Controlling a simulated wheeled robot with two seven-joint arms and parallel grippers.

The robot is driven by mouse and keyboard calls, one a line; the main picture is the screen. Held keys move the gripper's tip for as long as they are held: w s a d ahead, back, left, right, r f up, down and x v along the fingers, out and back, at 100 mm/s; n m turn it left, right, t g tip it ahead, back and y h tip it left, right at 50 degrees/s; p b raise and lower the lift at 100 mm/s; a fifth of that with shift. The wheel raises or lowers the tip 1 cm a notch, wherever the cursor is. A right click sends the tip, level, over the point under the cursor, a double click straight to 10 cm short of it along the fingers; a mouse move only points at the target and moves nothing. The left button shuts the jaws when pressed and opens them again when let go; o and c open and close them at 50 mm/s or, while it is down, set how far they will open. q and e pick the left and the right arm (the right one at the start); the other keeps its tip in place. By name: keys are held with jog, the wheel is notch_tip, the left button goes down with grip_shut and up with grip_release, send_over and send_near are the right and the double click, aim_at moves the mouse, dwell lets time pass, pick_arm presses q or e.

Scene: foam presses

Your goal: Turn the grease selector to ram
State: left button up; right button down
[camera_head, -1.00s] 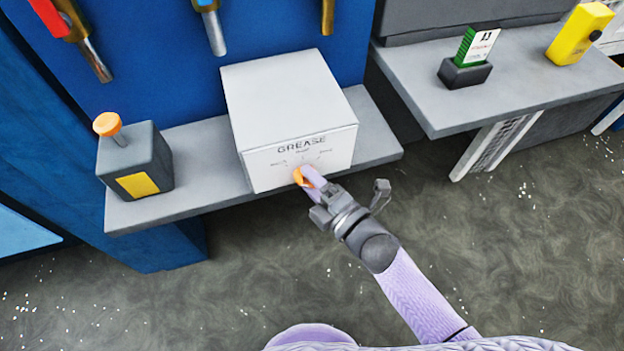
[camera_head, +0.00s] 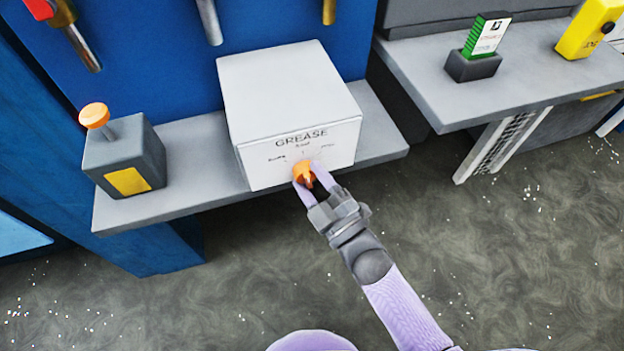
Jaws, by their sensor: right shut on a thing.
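The grease selector is a white box (camera_head: 285,95) marked GREASE, standing on a grey shelf. Its front face carries an orange knob (camera_head: 303,172) with small labels around it, too small to read surely. My right gripper (camera_head: 306,182) is at the front face, with its purple fingers on either side of the knob, shut on it. The fingers hide part of the knob and the lower dial. The knob's pointing end appears turned up toward the labels, but its exact setting is hard to tell. My left gripper is not in view.
A grey block with an orange button (camera_head: 94,115) and a yellow label stands left on the shelf (camera_head: 200,150). On the right shelf (camera_head: 480,100) are a green-and-white card in a dark holder (camera_head: 472,67) and a yellow device (camera_head: 588,30). Pipes hang above on the blue panel.

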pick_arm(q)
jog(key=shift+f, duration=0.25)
pick_arm(e)
jog(key=shift+f+m, duration=0.1)
jog(key=shift+m, duration=0.6)
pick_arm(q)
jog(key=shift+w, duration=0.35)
pick_arm(e)
jog(key=shift+t, duration=0.4)
jog(key=shift+c, duration=0.5)
grip_release()
jog(key=shift+s, duration=0.1)
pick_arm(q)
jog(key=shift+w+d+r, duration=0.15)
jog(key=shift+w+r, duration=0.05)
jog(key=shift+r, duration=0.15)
pick_arm(e)
jog(key=v, duration=1)
